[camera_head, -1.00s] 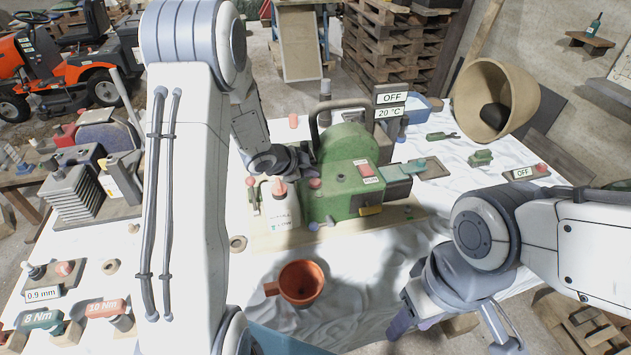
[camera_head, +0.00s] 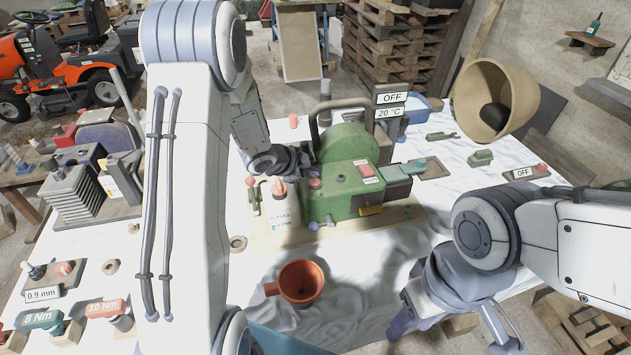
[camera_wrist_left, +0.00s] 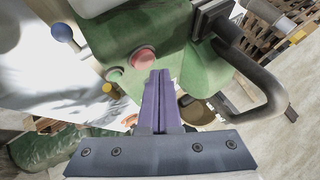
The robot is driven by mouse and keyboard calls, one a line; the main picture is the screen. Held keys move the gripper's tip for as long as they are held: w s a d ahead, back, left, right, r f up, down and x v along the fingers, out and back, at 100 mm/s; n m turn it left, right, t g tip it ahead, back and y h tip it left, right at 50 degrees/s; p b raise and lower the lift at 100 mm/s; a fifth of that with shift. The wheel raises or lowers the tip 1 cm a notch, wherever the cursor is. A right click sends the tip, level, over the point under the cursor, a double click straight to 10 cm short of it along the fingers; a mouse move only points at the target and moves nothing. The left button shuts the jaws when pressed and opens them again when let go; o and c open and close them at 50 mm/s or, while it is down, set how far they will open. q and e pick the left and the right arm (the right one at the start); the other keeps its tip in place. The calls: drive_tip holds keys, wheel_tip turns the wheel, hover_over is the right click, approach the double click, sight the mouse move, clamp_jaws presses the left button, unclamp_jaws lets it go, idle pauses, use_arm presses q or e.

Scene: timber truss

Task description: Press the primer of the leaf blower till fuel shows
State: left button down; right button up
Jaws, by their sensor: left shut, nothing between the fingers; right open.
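The green leaf blower (camera_head: 340,190) stands on a board on the white-covered table, its dark handle arching over it. I cannot tell for certain which is the primer. My left gripper (camera_head: 290,160) is over the blower's left side. Its purple fingers (camera_wrist_left: 162,78) are shut and empty, with tips close to the red button; contact cannot be told. My right gripper (camera_head: 455,325) is open and empty at the table's front edge. No fuel can be made out.
An orange-brown mug (camera_head: 301,284) stands in front of the blower. An OFF switch box (camera_head: 526,172) lies at right. The cloth between mug and right gripper is clear.

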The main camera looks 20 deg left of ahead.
sight(311, 183)
use_arm(q)
drive_tip(key=shift+f, duration=0.1)
drive_tip(key=shift+f+b, duration=0.3)
drive_tip(key=shift+b, duration=0.05)
drive_tip(key=shift+f+b, duration=0.45)
drive_tip(key=shift+f, duration=0.1)
idle(0.8)
drive_tip(key=shift+r, duration=0.15)
drive_tip(key=shift+r+p, duration=0.8)
drive_tip(key=shift+p, duration=0.2)
wheel_tip(311, 183, up, 5)
drive_tip(key=p, duration=0.5)
drive_tip(key=shift+r, duration=0.1)
